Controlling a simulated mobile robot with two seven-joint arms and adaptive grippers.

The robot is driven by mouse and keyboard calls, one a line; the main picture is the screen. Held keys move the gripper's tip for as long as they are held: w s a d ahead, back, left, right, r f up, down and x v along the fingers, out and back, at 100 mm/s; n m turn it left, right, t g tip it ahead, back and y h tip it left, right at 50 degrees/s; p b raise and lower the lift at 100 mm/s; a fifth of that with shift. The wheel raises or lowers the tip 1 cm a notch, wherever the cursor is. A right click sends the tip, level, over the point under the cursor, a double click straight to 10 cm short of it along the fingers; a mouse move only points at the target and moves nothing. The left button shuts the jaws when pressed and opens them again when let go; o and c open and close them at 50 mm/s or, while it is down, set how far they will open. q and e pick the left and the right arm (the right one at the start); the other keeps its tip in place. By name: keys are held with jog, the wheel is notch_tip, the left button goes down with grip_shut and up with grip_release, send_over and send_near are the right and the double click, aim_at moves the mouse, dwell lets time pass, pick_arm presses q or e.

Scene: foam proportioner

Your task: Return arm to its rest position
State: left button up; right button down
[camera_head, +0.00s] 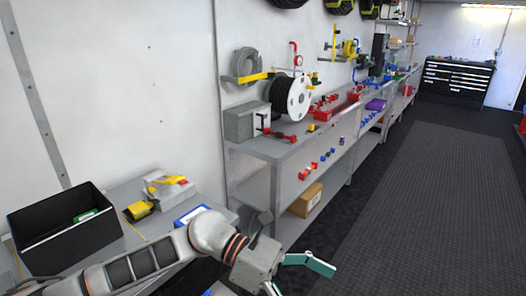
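My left arm (135,266) reaches in from the bottom left, across the front of the low grey table. My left gripper (302,279) is at the bottom middle, over the dark floor and to the right of the table. One teal finger points right and the other is partly cut off by the bottom edge. The fingers are spread apart with nothing seen between them. My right arm and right gripper are not in view.
A black bin (62,243) and a yellow tool (140,209) lie on the low table (125,190), close behind my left arm. A long grey workbench (262,147) with a cable reel (298,98) runs along the wall. The aisle floor mat (430,190) at right is clear.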

pick_arm(q)
jog(key=w+a+r+n+t+h, duration=0.1)
jog(key=w+r+n+t+h, duration=0.25)
jog(key=n, duration=0.55)
jog(key=w+r+n+t+h, duration=0.1)
jog(key=w+n+t+h, duration=0.1)
jog(key=n+t+h, duration=0.45)
jog(key=w+a+f+n+t+y, duration=0.3)
jog(key=a+f+n+t+y, duration=0.3)
jog(key=n, duration=0.4)
jog(key=w+a+f+n+t+y, duration=0.3)
jog(key=a+f+n+t+y, duration=0.25)
jog(key=n, duration=0.55)
jog(key=s+a+f+n+g+y, duration=0.1)
jog(key=s+a+f+n+y, duration=0.2)
jog(key=f, duration=0.6)
jog(key=s+a+f+n+g+y, duration=0.2)
jog(key=s+a+f+n, duration=0.4)
jog(key=a+f, duration=0.3)
jog(key=s+a+f+n+g+y, duration=0.1)
jog(key=s+a+f+n+y, duration=0.3)
jog(key=f, duration=0.5)
jog(key=s+a+n, duration=0.1)
jog(key=s+a, duration=0.1)
jog(key=shift+s+a+f+n+y, duration=0.2)
jog(key=shift+s+a+n+y, duration=0.15)
jog(key=shift+s+a, duration=0.05)
